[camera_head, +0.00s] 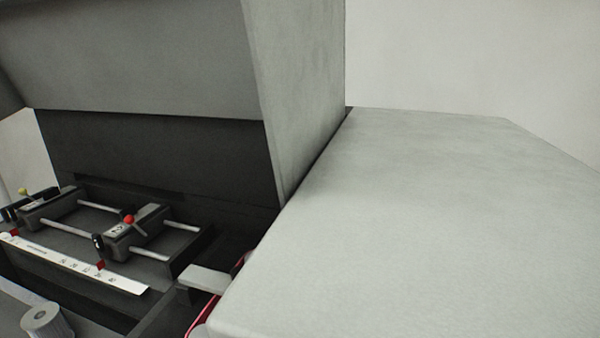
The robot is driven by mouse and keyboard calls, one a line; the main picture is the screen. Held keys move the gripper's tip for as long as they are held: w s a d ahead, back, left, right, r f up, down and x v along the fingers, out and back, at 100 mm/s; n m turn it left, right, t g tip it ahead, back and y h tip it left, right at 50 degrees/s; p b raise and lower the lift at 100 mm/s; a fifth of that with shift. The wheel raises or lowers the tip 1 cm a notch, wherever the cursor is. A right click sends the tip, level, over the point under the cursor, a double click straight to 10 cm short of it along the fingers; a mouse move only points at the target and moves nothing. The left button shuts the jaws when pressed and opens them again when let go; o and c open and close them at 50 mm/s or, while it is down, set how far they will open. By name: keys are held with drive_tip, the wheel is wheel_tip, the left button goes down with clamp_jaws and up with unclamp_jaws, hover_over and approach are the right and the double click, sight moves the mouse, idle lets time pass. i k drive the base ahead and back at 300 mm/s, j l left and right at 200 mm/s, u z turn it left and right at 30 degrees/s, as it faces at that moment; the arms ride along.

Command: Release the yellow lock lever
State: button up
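A small lever with a yellow knob (23,191) stands at the far left, at the back of a dark carriage block (50,207) on a pair of metal rails. The knob is small in the picture, and I cannot tell whether the lever is locked. A second carriage block (135,232), with a red-knobbed lever (129,219), sits to its right on the same rails. My gripper is not in view, so its opening and its distance to the yellow lever do not show.
A white numbered scale (75,262) with red markers runs in front of the rails. A dark grey housing (150,60) overhangs behind. A large light grey block (430,220) fills the right side. A pale roll-shaped part (45,322) is at lower left.

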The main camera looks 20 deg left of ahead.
sight(22, 191)
drive_tip(key=j+u, duration=0.1)
drive_tip(key=j, duration=1.3)
drive_tip(key=i+j+u, duration=0.1)
drive_tip(key=j, duration=1.3)
